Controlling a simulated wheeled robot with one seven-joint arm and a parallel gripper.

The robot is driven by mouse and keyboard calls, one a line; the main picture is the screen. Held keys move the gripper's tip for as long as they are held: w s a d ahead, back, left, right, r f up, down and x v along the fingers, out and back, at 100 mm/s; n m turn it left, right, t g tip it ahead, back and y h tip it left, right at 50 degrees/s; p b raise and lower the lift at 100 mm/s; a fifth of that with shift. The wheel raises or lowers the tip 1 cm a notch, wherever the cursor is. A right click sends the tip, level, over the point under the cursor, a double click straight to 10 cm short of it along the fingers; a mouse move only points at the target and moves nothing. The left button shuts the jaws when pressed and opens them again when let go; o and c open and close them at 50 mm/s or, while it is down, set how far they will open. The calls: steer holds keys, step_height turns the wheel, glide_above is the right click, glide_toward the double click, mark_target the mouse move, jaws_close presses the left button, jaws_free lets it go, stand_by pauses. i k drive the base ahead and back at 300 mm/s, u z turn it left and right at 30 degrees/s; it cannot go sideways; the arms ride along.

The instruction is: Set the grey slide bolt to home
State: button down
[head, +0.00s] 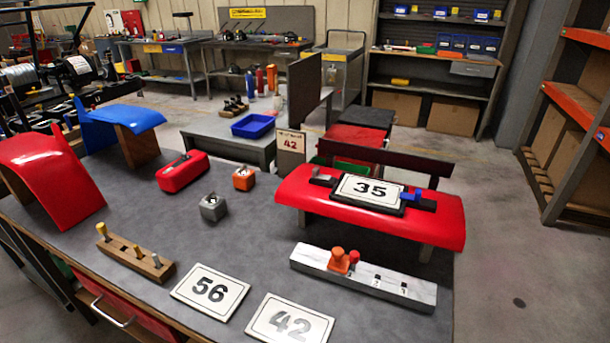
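No part is plainly marked as the grey slide bolt. A small dark grey fitting (322,177) sits at the left end of the black-framed number plate 35 (369,190), on the red curved panel (291,194); it may be the bolt, but its position is too small to tell. A blue fitting (411,195) with a raised knob sits at the plate's right end. A light grey block (313,260) in front carries an orange knob (339,261) and a red knob (354,256) near its left half, with small marks at the right. My gripper is not in view.
On the grey table (240,256) stand a grey cube (213,207), an orange cube (243,178), a red case (182,171) and a wooden peg block (134,252). Plates 56 (210,291) and 42 (289,320) lie in front. Floor is clear at right.

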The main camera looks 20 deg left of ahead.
mark_target(315, 174)
steer(key=k, duration=1.55)
steer(key=u, duration=1.15)
steer(key=i, duration=1.5)
